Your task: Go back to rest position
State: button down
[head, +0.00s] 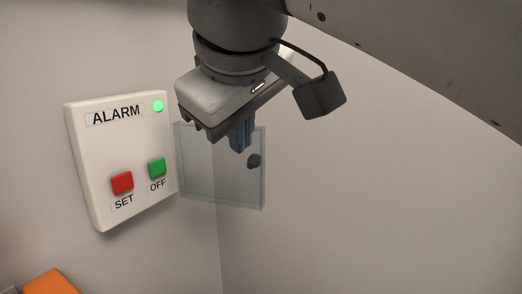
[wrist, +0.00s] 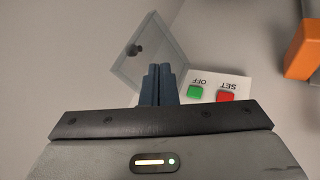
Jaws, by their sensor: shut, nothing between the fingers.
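My gripper (head: 241,140) is shut with nothing between its blue fingers. It hangs in front of the clear cover in the head view, and its shut fingers also show in the wrist view (wrist: 159,70). The white alarm panel (head: 130,145) is on the wall to the left of my gripper. It has a lit green lamp (head: 158,105), a red SET button (head: 122,183) and a green OFF button (head: 157,167). The clear cover (head: 205,185) with a dark knob (head: 254,161) stands swung open at the panel's right edge. I cannot tell whether the fingers touch the cover.
An orange object (head: 50,282) shows in the lower left corner of the head view and at the right of the wrist view (wrist: 302,50). The plain wall (head: 380,210) to the right of the cover is clear.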

jog(key=w+d+f+m+g+h, duration=0.1)
jog(key=w+d+f+m, duration=0.1)
jog(key=d+f, duration=0.5)
jog(key=w+d+f+m+g, duration=0.1)
jog(key=w+d+f+m, duration=0.15)
jog(key=f, duration=0.75)
jog(key=s+d+f+m+g, duration=0.1)
jog(key=s+d+f+m, duration=0.1)
jog(key=d+f, duration=0.3)
jog(key=s+d+f+m+g, duration=0.1)
jog(key=s+d+f+m, duration=0.2)
jog(key=f, duration=1.1)
jog(key=d+m, duration=0.1)
jog(key=d, duration=0.2)
jog(key=shift+d+f, duration=0.15)
jog(key=shift+d, duration=0.15)
